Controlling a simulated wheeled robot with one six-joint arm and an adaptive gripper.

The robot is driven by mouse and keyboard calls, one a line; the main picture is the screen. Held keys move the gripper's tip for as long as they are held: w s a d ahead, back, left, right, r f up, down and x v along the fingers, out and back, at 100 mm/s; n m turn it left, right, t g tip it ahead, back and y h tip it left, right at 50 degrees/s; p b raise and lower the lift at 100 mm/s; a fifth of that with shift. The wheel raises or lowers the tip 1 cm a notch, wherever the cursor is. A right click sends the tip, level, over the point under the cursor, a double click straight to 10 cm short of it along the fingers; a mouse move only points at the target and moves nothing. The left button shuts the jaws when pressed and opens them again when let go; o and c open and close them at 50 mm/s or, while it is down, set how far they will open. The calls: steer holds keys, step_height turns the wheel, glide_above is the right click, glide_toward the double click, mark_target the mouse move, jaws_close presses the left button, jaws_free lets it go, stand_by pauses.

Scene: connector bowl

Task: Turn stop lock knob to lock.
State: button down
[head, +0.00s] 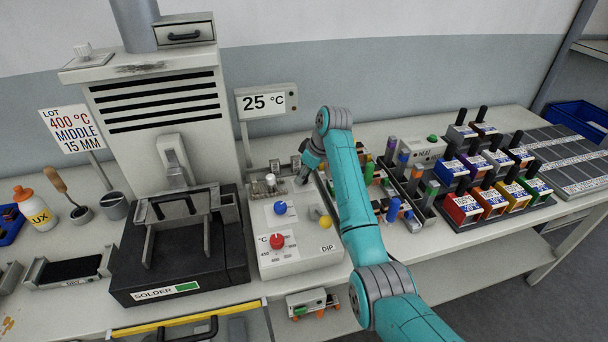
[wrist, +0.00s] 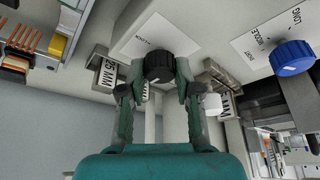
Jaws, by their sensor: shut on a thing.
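The stop lock knob is a black round knob (wrist: 158,68) on a pale block with a white label plate in the wrist view. A light mark shows on its face, but its exact pointing is hard to read. The small lettering beside the knob is too small to read surely. My gripper (wrist: 157,84) has a finger on each side of the knob and is shut on it. In the head view my gripper (head: 303,178) reaches down at the back right of the control box (head: 300,262), and the black knob is hidden there.
The box carries a blue knob (head: 280,208), a red knob (head: 277,241) and a yellow knob (head: 325,222). The blue knob also shows in the wrist view (wrist: 292,57). A black solder unit (head: 180,270) stands left. Coloured bins (head: 463,208) and connector racks crowd the right.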

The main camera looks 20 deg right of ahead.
steer(key=m+h, duration=0.1)
steer(key=m, duration=0.3)
steer(key=shift+s+a+t, duration=0.1)
steer(key=shift+t, duration=0.3)
steer(key=m+h, duration=0.2)
steer(key=m, duration=0.2)
steer(key=shift+m, duration=0.3)
steer(key=m+h, duration=0.1)
steer(key=m, duration=0.3)
steer(key=shift+a+m+h, duration=0.15)
steer(key=shift+m+h, duration=0.15)
steer(key=shift+h, duration=0.1)
steer(key=shift+m+g+h, duration=0.5)
steer(key=shift+m+h, duration=0.3)
steer(key=shift+m, duration=1.4)
steer(key=c, duration=0.8)
jaws_free()
